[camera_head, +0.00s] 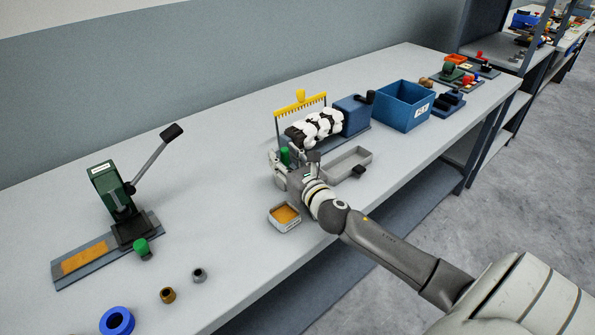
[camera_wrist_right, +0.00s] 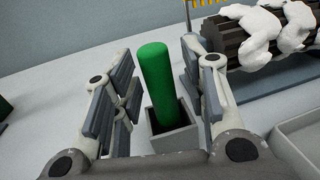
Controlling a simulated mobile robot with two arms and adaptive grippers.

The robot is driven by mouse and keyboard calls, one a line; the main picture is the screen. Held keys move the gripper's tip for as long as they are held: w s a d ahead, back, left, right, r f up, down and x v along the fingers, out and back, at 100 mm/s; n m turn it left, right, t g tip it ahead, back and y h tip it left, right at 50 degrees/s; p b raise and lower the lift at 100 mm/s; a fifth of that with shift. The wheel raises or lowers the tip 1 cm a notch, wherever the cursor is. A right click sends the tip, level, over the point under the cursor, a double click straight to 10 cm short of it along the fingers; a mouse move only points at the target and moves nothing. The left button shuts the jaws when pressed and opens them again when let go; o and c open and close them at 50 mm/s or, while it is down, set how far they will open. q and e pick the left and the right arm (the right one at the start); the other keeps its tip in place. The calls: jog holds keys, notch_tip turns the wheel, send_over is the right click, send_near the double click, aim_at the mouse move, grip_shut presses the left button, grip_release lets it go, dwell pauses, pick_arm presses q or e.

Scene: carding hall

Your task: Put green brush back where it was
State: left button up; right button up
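The green brush (camera_head: 285,155) shows as an upright green handle between the fingers of my right gripper (camera_head: 292,162). In the right wrist view the handle of the green brush (camera_wrist_right: 158,85) stands in a small grey square holder (camera_wrist_right: 180,138); its lower end is hidden inside. The fingers of my right gripper (camera_wrist_right: 160,100) are spread on both sides of the handle, with a gap visible on each side. My left gripper is not in view.
A carding machine with a yellow comb (camera_head: 300,100) and white fibre (camera_head: 315,127) stands just behind. A grey tray (camera_head: 347,165) and a small box with orange content (camera_head: 284,217) are close by. A blue bin (camera_head: 403,105) stands right; a green press (camera_head: 112,190) stands left.

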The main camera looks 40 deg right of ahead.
jog(key=s+b, duration=0.1)
jog(key=s, duration=0.7)
jog(key=shift+s+a+f, duration=0.1)
jog(key=shift+s+a, duration=0.05)
jog(key=shift+s, duration=0.25)
jog(key=shift+s+a, duration=0.1)
jog(key=shift+s, duration=0.9)
